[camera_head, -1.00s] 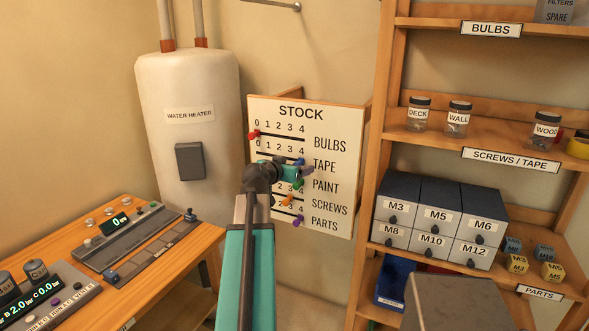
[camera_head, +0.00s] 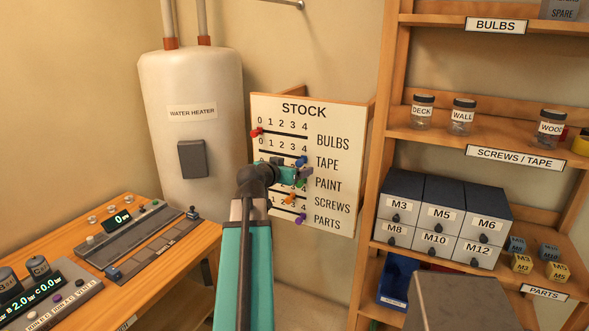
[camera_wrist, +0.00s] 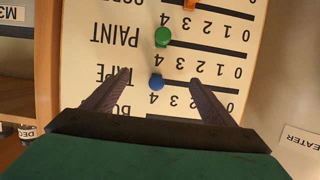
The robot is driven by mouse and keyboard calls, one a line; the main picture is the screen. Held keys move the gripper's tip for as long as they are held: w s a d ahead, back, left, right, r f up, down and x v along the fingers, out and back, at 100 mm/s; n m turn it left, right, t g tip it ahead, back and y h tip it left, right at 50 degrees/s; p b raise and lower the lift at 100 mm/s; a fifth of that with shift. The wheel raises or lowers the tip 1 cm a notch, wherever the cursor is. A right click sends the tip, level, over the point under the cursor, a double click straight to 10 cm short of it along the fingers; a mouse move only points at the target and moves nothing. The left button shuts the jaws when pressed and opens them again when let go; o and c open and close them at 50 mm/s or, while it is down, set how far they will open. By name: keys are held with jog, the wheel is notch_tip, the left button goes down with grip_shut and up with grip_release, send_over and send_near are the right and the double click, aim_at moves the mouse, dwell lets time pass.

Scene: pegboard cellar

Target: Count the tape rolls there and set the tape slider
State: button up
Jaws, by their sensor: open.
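The STOCK board (camera_head: 305,108) has several slider rows numbered 0 to 4. The blue tape slider knob (camera_head: 302,161) sits at the 4 end of its row, beside the TAPE label. My gripper (camera_head: 302,177) is in front of the board, just below that knob in the head view. In the wrist view the board is upside down; my open gripper (camera_wrist: 160,77) has a finger on each side of the blue knob (camera_wrist: 156,83). Contact cannot be told. A yellow roll (camera_head: 581,143) is cut off at the right edge on the SCREWS / TAPE shelf. A red item (camera_head: 563,133) is partly hidden behind the WOOD jar.
The green paint knob (camera_wrist: 162,36) is close to the blue one. The red bulbs knob (camera_head: 257,132) is at 0. A wooden rack (camera_head: 381,150) stands right of the board, a water heater (camera_head: 195,80) left, and a control bench (camera_head: 168,262) at lower left.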

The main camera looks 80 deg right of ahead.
jog(key=shift+w+a+b, duration=0.2)
jog(key=shift+w+a, duration=0.05)
jog(key=shift+a, duration=0.65)
jog(key=shift+w+a+b, duration=0.2)
jog(key=shift+a, duration=0.75)
jog(key=shift+w+a+b, duration=0.2)
jog(key=shift+w+a, duration=0.05)
jog(key=shift+a, duration=0.65)
